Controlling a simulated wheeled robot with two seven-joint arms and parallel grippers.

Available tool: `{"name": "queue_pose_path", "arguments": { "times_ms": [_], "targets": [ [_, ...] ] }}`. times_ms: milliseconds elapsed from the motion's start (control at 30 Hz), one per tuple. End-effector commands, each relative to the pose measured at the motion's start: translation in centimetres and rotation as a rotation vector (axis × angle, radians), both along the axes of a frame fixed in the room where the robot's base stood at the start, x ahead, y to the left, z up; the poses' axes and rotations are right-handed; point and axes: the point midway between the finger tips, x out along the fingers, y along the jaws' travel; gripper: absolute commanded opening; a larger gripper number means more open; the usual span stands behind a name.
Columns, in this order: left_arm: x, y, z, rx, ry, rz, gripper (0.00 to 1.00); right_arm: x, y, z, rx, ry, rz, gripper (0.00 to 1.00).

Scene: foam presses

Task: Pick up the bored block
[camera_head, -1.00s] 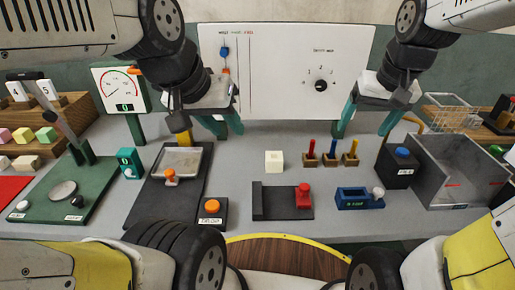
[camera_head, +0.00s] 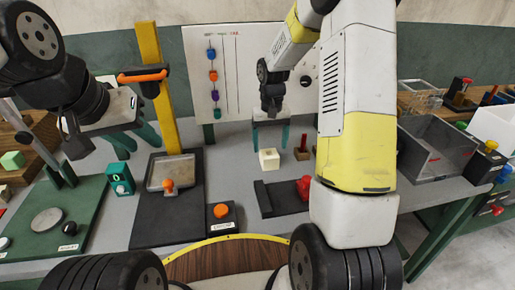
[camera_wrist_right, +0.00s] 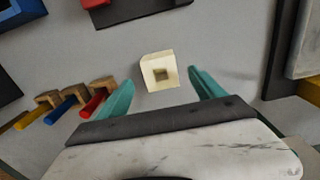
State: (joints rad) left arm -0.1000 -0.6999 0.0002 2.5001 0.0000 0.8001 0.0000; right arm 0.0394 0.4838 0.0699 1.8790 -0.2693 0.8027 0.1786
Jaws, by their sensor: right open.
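The bored block (camera_head: 269,160) is a small cream block on the grey table. The right wrist view shows a dark square hole in the block's upward face (camera_wrist_right: 148,62). My right gripper (camera_head: 270,138) is open and empty, just above and behind the block in the head view. In the right wrist view, its teal fingers (camera_wrist_right: 161,84) are spread wide, with the block between and slightly beyond their tips, apart from both. My left gripper (camera_head: 138,139) hangs open and empty at the left, over the back of the table.
A black fixture with a red knob (camera_head: 304,188) stands in front of the block. Colored-handled tools in wooden holders (camera_wrist_right: 72,105) stand beside it. A press with a yellow column (camera_head: 158,85) is left, and a grey bin (camera_head: 432,150) is right. Bare table surrounds the block.

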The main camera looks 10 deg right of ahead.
Motion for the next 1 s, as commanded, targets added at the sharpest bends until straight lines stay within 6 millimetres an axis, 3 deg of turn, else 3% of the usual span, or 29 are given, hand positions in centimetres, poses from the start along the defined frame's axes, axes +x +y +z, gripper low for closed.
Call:
{"name": "queue_pose_path", "arguments": {
  "times_ms": [333, 667, 1000],
  "targets": [
    [0.0, 0.0, 0.0, 0.000, 0.000, 0.000, 0.36, 0.2, 0.1, -4.8, 0.000, 0.003, 0.001, 0.78],
    [0.0, 0.0, 0.0, 0.000, 0.000, 0.000, 0.36, 0.3, 0.1, -5.6, 0.000, -0.001, 0.000, 0.78],
    [0.0, 0.0, 0.0, 0.000, 0.000, 0.000, 0.36, 0.3, 0.1, -5.5, 0.000, -0.001, 0.000, 0.13]
  ]
}}
